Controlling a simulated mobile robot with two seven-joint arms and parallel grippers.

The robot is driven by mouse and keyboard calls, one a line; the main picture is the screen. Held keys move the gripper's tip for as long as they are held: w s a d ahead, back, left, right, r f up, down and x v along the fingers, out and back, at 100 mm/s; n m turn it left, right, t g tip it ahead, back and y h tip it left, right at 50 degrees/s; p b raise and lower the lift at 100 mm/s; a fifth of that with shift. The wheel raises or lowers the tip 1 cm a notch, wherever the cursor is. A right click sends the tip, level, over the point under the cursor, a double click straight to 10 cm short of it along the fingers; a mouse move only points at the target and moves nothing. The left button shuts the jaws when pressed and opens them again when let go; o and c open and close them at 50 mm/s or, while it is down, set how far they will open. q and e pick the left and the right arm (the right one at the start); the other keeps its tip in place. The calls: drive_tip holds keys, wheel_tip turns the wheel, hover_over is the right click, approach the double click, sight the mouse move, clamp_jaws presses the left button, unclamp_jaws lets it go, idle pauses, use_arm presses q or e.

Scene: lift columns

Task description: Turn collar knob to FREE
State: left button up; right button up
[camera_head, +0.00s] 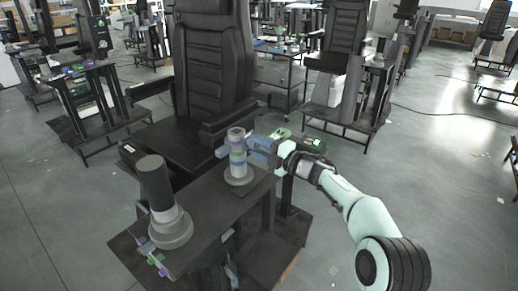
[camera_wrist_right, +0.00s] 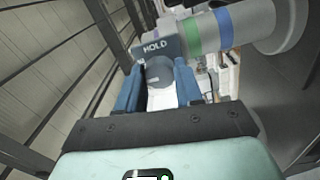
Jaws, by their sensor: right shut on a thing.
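The lift column (camera_head: 238,165) with green and blue bands stands upright on a round grey base on the dark table. In the right wrist view the banded column (camera_wrist_right: 210,35) lies across the top right. A dark collar label (camera_wrist_right: 155,47) beside it reads HOLD. The round grey collar knob (camera_wrist_right: 160,74) is just under this label. My right gripper (camera_wrist_right: 158,70) is shut on the knob, one blue finger on each side. In the head view my right gripper (camera_head: 252,150) reaches the column from the right; the knob is hard to make out there. My left gripper is not in view.
A second, thicker dark column (camera_head: 155,185) on a grey base stands at the table's (camera_head: 205,205) near left. A black seat (camera_head: 215,70) stands directly behind the table. Other benches (camera_head: 345,110) and seats are farther back. Grey floor is open on the right.

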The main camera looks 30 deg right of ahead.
drive_tip(key=shift+r, duration=0.1)
idle(0.3)
drive_tip(key=o, duration=1)
drive_tip(key=shift+o, duration=0.2)
drive_tip(key=b+v, duration=0.1)
drive_tip(key=v, duration=1.2)
drive_tip(key=shift+s, duration=0.2)
